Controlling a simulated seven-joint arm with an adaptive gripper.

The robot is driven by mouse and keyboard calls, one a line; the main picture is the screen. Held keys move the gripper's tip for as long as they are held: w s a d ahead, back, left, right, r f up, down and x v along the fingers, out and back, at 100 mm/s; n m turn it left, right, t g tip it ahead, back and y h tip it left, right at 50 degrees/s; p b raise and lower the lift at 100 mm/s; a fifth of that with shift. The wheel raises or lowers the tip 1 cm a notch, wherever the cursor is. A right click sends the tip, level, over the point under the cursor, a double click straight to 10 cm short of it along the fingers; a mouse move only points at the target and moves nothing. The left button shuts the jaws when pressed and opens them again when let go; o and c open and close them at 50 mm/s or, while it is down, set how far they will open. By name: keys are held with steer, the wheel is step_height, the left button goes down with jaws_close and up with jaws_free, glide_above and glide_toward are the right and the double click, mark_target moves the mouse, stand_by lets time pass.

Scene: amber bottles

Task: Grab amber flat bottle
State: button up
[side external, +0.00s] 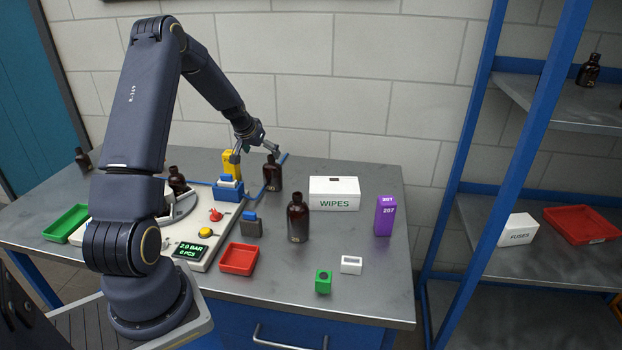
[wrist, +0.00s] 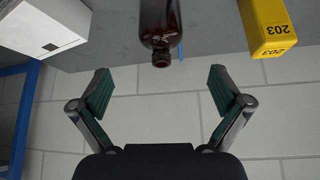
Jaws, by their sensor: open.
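A dark amber bottle (side external: 272,174) stands upright on the table just below my gripper (side external: 255,152). In the wrist view the same bottle (wrist: 160,22) appears upside down, its neck pointing toward the gap between my fingers. My gripper (wrist: 158,92) is open and empty there, one finger to each side of the bottle's line, and the bottle is apart from both. Another amber bottle (side external: 298,218) stands nearer the front. More amber bottles stand by the white machine (side external: 177,180), at the far left (side external: 82,159) and on the shelf (side external: 588,70). I cannot tell which is the flat one.
A yellow block (side external: 232,163) and a blue holder (side external: 229,189) stand left of the bottle by my gripper. A white WIPES box (side external: 334,193) and purple box (side external: 385,216) stand to the right. A red tray (side external: 239,259) lies in front.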

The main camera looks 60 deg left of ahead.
mark_target(270, 165)
steer(key=x, duration=0.6)
steer(key=shift+w+f, duration=0.1)
steer(key=shift+f, duration=0.05)
steer(key=x, duration=0.5)
steer(key=shift+f, duration=0.1)
steer(key=shift+c, duration=0.4)
steer(key=c, duration=1.2)
steer(key=shift+c, duration=0.3)
